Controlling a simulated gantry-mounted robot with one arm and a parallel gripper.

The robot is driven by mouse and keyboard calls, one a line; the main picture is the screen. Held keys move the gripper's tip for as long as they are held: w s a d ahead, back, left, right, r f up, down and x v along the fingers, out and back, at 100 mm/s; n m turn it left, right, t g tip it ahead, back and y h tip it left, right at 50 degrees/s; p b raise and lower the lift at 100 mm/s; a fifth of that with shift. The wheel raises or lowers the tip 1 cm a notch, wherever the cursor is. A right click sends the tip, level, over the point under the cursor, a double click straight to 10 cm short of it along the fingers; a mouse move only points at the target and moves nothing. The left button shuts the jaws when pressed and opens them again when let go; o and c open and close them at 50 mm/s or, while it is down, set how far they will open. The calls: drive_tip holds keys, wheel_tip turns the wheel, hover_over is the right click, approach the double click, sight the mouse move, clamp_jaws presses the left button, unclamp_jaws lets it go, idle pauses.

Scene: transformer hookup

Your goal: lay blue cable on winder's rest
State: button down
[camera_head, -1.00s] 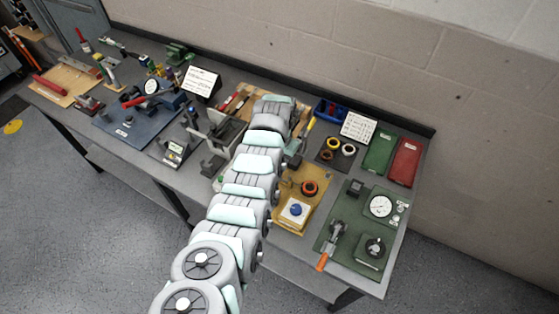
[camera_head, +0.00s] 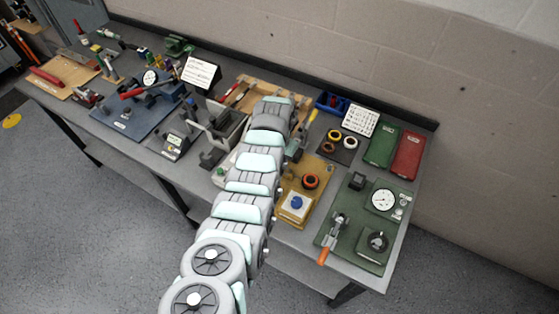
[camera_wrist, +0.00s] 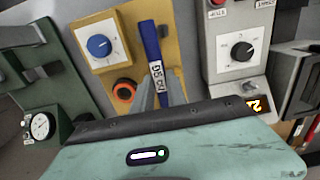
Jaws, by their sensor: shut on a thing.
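In the wrist view a blue strip-like piece (camera_wrist: 151,42) with a white printed label stands out from my gripper (camera_wrist: 163,86), which is shut on it over a yellow board (camera_wrist: 181,22). It looks like the blue cable, but only part of it shows. The yellow board also shows there (camera_head: 289,216), right of my arm. I cannot tell which part is the winder's rest.
A green board with a dial gauge (camera_wrist: 40,127) is at left.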

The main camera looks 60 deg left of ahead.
drive_tip(key=shift+f+b, duration=1.95)
drive_tip(key=shift+f, duration=0.95)
drive_tip(key=shift+f+b, duration=0.3)
drive_tip(key=shift+f, duration=0.05)
drive_tip(key=c, duration=1.3)
unclamp_jaws()
drive_tip(key=shift+o, duration=0.2)
drive_tip(key=shift+r, duration=0.15)
drive_tip(key=shift+r+p, duration=2.4)
drive_tip(key=shift+r, duration=1.05)
drive_tip(key=shift+w+f, duration=0.1)
